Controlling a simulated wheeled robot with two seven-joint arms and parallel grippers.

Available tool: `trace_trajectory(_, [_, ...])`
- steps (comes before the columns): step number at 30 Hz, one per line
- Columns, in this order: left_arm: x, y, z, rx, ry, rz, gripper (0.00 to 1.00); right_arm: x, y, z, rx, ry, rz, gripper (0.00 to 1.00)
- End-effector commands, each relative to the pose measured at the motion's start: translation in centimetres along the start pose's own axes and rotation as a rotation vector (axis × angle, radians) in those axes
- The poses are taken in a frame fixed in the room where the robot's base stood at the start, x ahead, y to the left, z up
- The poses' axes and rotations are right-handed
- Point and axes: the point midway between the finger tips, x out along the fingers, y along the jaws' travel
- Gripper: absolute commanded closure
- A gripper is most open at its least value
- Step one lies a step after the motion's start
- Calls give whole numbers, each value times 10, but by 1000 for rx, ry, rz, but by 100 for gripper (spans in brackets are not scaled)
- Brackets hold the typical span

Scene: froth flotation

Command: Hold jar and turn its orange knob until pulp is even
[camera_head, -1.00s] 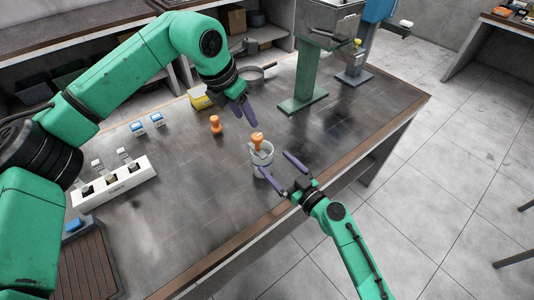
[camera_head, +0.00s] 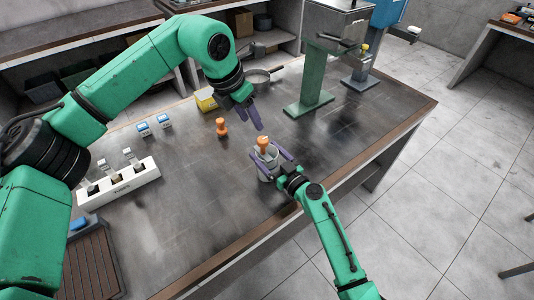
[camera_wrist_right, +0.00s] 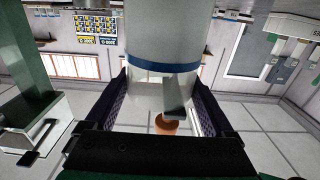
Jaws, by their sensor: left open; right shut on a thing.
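The jar (camera_head: 264,170) is a pale, see-through cylinder standing on the dark bench near its front edge. Its orange knob (camera_head: 263,143) sticks up at the top. In the right wrist view the jar (camera_wrist_right: 165,90) fills the middle, with a blue band around it and the orange knob (camera_wrist_right: 167,124) below. My right gripper (camera_head: 272,166) is shut on the jar, a finger on each side. My left gripper (camera_head: 252,112) is open and empty, above and behind the knob, apart from it. The pulp inside cannot be made out.
Another orange-topped item (camera_head: 222,128) stands behind and left of the jar. A white rack (camera_head: 118,182) and small blue-and-white boxes (camera_head: 143,129) are at left. A green stand (camera_head: 312,95), a pan (camera_head: 258,77) and a yellow box (camera_head: 206,99) are farther back. The bench right of the jar is clear.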

Motion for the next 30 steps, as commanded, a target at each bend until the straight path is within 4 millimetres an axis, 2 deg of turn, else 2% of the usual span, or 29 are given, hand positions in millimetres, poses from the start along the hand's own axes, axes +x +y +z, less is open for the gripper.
trace_trajectory(5, [0, 0, 0, 0, 0, 0, 50, 0, 0, 0, 0, -1, 0, 100])
trace_trajectory(6, [0, 0, 0, -1, 0, 0, 35, 0, 0, 0, 0, -1, 0, 100])
trace_trajectory(7, [0, 0, 1, -3, 1, 1, 28, 0, 0, 0, 0, -1, 0, 100])
trace_trajectory(11, [0, 5, 12, -59, 29, 10, 28, 0, 0, 0, 0, -1, 0, 100])
trace_trajectory(15, [-2, 10, 35, -212, 111, 37, 28, 0, 0, 0, 0, -1, 0, 100])
trace_trajectory(19, [-6, 8, 48, -380, 212, 73, 28, 0, 0, 0, 0, -1, 0, 100])
trace_trajectory(26, [-12, -2, 49, -566, 326, 120, 28, 0, 0, 1, 0, -1, 1, 100])
trace_trajectory(30, [-4, -3, 45, -582, 338, 124, 28, 0, 0, 1, 0, -1, 0, 100])
